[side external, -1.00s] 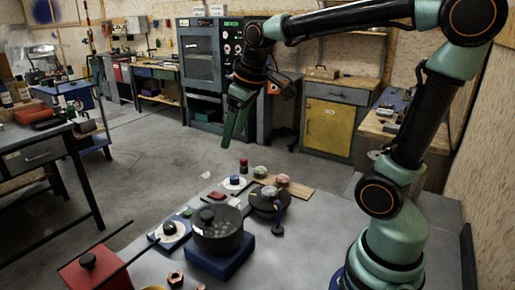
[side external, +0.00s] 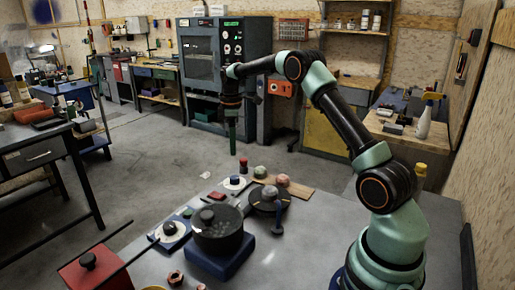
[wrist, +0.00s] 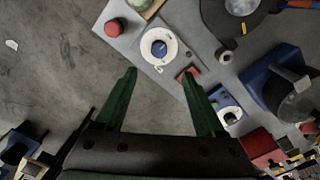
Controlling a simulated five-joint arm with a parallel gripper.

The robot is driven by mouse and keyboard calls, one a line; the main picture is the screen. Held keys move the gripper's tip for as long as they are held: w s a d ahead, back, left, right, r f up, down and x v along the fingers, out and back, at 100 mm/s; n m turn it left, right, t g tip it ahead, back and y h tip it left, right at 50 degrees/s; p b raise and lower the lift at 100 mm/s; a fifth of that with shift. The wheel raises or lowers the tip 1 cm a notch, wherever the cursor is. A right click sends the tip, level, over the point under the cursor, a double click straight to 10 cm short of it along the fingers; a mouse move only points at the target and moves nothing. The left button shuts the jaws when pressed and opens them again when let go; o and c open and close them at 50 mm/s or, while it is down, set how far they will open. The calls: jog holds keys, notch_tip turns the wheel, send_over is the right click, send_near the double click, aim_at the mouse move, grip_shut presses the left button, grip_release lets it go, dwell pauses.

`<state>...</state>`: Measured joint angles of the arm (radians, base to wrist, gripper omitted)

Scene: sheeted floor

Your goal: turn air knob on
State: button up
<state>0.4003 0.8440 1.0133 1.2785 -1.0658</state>
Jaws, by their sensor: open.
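Two dark knobs on round white dials sit on the grey table, and I cannot read which is the air knob. The far knob (side external: 234,182) is at the table's far edge; in the wrist view this knob (wrist: 159,48) lies just beyond the fingertips. The nearer knob (side external: 169,229) is left of the pot; it also shows in the wrist view (wrist: 231,116), near the right finger. My gripper (side external: 232,148) points down above and behind the far knob, apart from it. In the wrist view my gripper (wrist: 160,74) is open, with nothing between its green fingers.
A red-topped cylinder (side external: 243,165) stands beside the far knob. A dark pot (side external: 218,236) sits on a blue block (side external: 222,262), with a black pan (side external: 266,206) to its right. A red box (side external: 88,270) is at the left. The front right of the table is clear.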

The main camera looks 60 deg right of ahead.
aim_at(235, 177)
notch_tip(235, 177, down, 13)
jog(key=shift+d+r, duration=0.15)
jog(key=shift+r, duration=0.05)
dwell(0.4)
grip_shut()
